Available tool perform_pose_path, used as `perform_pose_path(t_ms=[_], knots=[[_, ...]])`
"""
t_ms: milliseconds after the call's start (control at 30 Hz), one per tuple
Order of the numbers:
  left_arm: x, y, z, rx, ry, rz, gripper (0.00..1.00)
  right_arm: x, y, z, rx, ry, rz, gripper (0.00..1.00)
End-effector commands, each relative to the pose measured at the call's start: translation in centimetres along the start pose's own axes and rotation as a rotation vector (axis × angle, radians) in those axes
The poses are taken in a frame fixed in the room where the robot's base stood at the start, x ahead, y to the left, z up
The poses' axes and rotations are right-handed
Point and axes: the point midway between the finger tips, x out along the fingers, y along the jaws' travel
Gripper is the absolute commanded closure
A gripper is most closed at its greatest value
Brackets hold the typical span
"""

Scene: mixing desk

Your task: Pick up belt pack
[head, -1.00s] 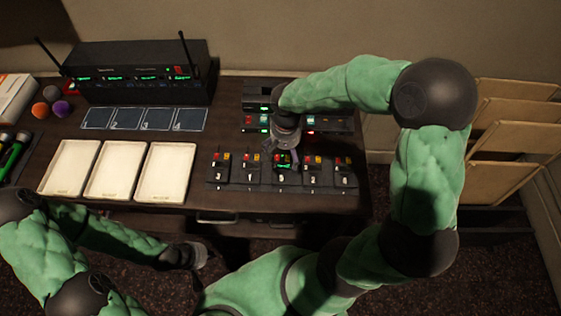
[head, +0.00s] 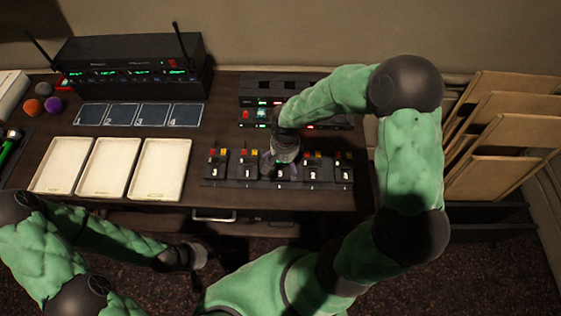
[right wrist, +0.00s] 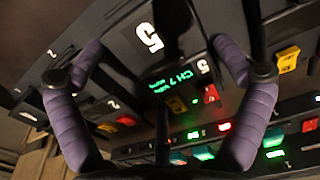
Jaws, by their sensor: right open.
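Several black belt packs stand in a row in a charging rack (head: 222,184) at the front right of the desk. The middle belt pack (head: 281,174), marked 5, is partly hidden under my right gripper (head: 279,160). In the right wrist view this belt pack (right wrist: 168,78) shows a white 5 and a green display reading CH 7. It lies between the two spread purple fingers of my right gripper (right wrist: 160,74), which is open; I cannot tell whether they touch it. My left gripper (head: 199,256) hangs low in front of the desk, its jaws too small to judge.
Three cream trays (head: 69,192) lie left of the rack, below numbered dark pads (head: 121,115). A receiver unit (head: 130,72) with two antennas stands behind. A lit charger (head: 258,103) is behind the rack.

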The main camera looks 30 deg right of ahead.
Motion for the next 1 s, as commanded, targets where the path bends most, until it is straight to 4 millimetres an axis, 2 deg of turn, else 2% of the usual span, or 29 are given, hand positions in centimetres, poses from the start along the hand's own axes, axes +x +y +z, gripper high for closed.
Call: perform_pose_path(t_ms=[67, 200, 233, 667, 933, 1000], knots=[[-0.1, 0.0, 0.0, 0.000, 0.000, 0.000, 1.00, -0.1, 0.0, 0.0, 0.000, 0.001, 0.000, 0.00], [-0.1, 0.0, 0.0, 0.000, 0.000, 0.000, 1.00, -0.1, 0.0, 0.0, 0.000, 0.000, 0.000, 0.40], [-0.1, 0.0, 0.0, 0.000, 0.000, 0.000, 1.00, -0.1, 0.0, 0.0, 0.000, 0.000, 0.000, 0.47], [-0.3, 0.1, 0.0, 0.000, 0.000, 0.000, 1.00, -0.7, 0.0, -0.1, 0.001, 0.002, -0.001, 0.47], [-1.5, 0.6, 0.1, 0.000, 0.000, 0.000, 1.00, -3.5, 0.0, -0.1, 0.000, 0.003, -0.001, 0.47], [-1.7, 0.6, 0.1, 0.000, 0.000, 0.000, 1.00, -4.3, -0.3, 0.7, -0.003, 0.003, -0.001, 0.47]])
